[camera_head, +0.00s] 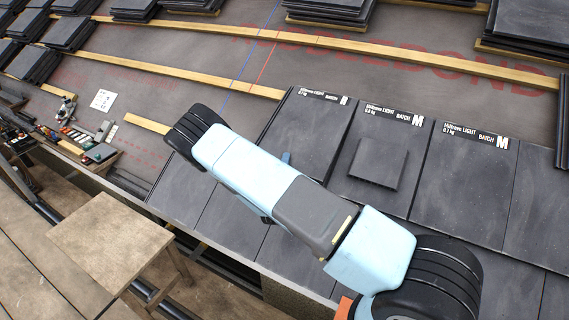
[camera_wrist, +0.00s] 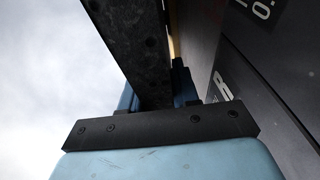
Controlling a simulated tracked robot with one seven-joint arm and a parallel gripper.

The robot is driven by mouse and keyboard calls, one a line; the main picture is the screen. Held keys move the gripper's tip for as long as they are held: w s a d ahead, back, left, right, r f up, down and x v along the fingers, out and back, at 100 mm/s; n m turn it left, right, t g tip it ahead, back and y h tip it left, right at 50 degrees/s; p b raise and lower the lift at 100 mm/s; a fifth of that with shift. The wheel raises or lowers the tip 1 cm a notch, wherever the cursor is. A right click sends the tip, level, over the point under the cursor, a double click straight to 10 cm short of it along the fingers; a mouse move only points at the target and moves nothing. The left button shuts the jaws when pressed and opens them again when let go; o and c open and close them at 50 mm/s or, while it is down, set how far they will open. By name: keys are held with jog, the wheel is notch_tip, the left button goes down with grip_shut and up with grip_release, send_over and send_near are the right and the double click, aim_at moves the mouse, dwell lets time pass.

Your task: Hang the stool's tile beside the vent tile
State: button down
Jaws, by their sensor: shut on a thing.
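The stool (camera_head: 112,235) stands at the lower left in the head view with a bare top. The vent tile (camera_head: 378,163), a dark tile with a raised square plate, lies in the upper laid course. Directly left of it is a dark labelled tile (camera_head: 318,118), partly hidden by my arm; it appears to be the one I hold. In the wrist view my gripper (camera_wrist: 157,95) has its blue fingers shut on a dark tile (camera_wrist: 128,42), seen nearly edge-on. In the head view my arm hides most of the gripper. I cannot tell whether the tile touches the roof.
Laid tiles (camera_head: 467,185) continue right of the vent tile. Wooden battens (camera_head: 400,52) cross the grey underlay, with tile stacks (camera_head: 330,8) above. Tools and a box (camera_head: 100,152) lie at the left edge. Bare underlay (camera_head: 190,95) is left of the tiles.

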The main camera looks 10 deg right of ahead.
jog(key=shift+a, duration=0.1)
jog(key=c, duration=0.8)
grip_release()
jog(key=shift+o, duration=0.2)
jog(key=shift+s+f, duration=0.1)
jog(key=v, duration=0.7)
jog(key=shift+s, duration=0.25)
jog(key=shift+a, duration=0.1)
jog(key=r, duration=0.1)
jog(key=s+a+r, duration=0.1)
jog(key=r, duration=0.1)
jog(key=s+r, duration=0.1)
jog(key=shift+a+r, duration=0.15)
